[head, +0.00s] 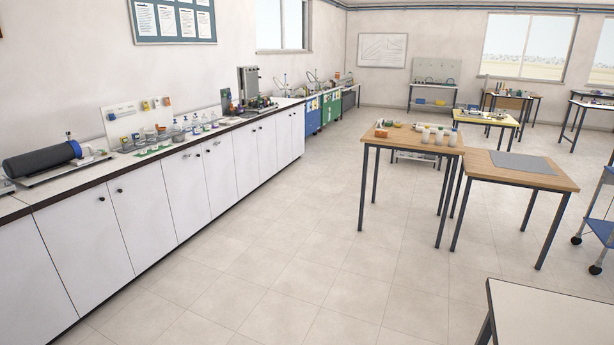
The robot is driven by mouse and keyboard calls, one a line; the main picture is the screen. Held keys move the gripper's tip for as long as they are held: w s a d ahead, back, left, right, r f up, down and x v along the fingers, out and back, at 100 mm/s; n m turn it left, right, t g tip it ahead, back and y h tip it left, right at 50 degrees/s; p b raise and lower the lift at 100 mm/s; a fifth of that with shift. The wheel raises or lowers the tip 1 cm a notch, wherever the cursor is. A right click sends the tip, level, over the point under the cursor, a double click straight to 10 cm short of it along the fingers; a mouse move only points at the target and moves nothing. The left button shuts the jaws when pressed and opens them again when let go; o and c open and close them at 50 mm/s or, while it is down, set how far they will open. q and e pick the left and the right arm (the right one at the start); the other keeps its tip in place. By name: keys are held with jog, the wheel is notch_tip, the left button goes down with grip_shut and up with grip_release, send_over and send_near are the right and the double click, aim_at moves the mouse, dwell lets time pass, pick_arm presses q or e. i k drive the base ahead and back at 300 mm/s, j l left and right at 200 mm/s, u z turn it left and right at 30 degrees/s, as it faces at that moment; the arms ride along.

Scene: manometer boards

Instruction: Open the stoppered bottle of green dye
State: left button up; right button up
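I cannot single out the stoppered bottle of green dye at this distance. Several small bottles (196,126) stand on the long white counter (228,136) along the left wall, too small to tell their stoppers or contents. Neither of my grippers shows in the head view.
A black cylinder (42,162) lies at the counter's near end. A second wooden table (519,176) bears a grey mat (522,162). A white table (555,318) fills the lower right corner, and a blue trolley (602,228) stands at the right edge. The tiled floor (270,265) between is clear.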

aim_at(205, 121)
jog(key=i+z, duration=0.2)
jog(key=i, duration=3.05)
jog(key=i+l, duration=0.15)
jog(key=i, duration=1.05)
jog(key=i+l+u, duration=0.1)
jog(key=i+u, duration=0.4)
jog(key=i+l+u, duration=0.25)
jog(key=i+u, duration=0.25)
jog(key=i+l+u, duration=0.35)
jog(key=u, duration=0.15)
jog(key=i+l+u, duration=0.3)
jog(key=l+u, duration=0.2)
jog(key=l, duration=0.15)
jog(key=i+l+u, duration=0.2)
jog(key=l+u, duration=0.3)
jog(key=l, duration=0.15)
jog(key=i+l, duration=0.3)
jog(key=i, duration=0.2)
jog(key=i+l, duration=0.25)
jog(key=i, duration=0.25)
